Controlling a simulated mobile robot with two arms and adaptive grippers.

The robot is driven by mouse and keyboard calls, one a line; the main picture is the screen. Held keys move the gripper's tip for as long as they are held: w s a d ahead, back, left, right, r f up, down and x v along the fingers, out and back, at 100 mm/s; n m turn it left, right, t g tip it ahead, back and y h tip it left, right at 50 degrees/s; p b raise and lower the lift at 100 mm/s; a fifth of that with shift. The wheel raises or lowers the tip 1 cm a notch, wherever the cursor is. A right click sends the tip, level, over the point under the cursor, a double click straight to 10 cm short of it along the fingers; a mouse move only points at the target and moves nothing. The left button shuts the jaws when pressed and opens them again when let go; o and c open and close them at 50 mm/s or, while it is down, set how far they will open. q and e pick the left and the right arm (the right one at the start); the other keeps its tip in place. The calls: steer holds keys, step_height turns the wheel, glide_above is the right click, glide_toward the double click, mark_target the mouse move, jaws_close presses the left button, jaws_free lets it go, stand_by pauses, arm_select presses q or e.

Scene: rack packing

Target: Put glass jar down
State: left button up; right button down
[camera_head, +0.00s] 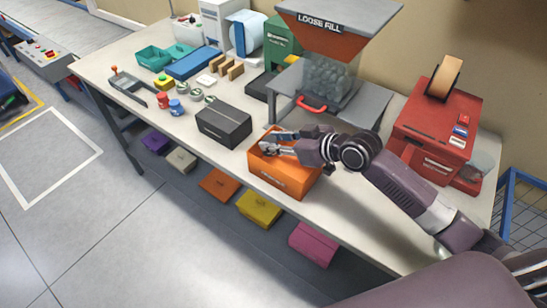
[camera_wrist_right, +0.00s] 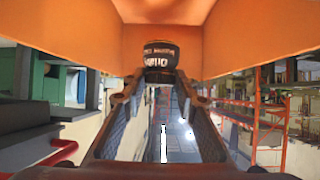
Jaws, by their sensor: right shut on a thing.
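My right gripper (camera_head: 270,142) is at the orange box (camera_head: 283,178) on the workbench, reaching over its open top. In the right wrist view the same gripper (camera_wrist_right: 159,84) has its fingers shut on the glass jar (camera_wrist_right: 160,55). Only the jar's dark end with pale lettering shows clearly. Orange box walls (camera_wrist_right: 70,30) stand around and beyond it. I cannot tell whether the jar touches the box floor. In the head view the jar is hidden by the gripper and box. My left gripper is not in view.
A black box (camera_head: 224,126) stands left of the orange box. A loose-fill hopper (camera_head: 335,45) on a grey stand is behind, and a red machine (camera_head: 436,125) is to the right. Small jars, teal bins and tools occupy the bench's left part. Coloured boxes sit below.

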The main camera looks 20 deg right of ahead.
mark_target(275, 154)
steer(key=shift+f+b, duration=0.35)
step_height(275, 154, down, 3)
steer(key=b, duration=0.3)
steer(key=shift+s+f, duration=0.1)
steer(key=shift+f, duration=0.3)
steer(key=shift+r, duration=0.1)
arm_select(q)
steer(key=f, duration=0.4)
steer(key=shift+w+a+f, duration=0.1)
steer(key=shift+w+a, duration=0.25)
arm_select(e)
steer(key=c, duration=2)
jaws_free()
steer(key=shift+f, duration=0.2)
steer(key=o, duration=0.5)
steer(key=shift+c, duration=0.2)
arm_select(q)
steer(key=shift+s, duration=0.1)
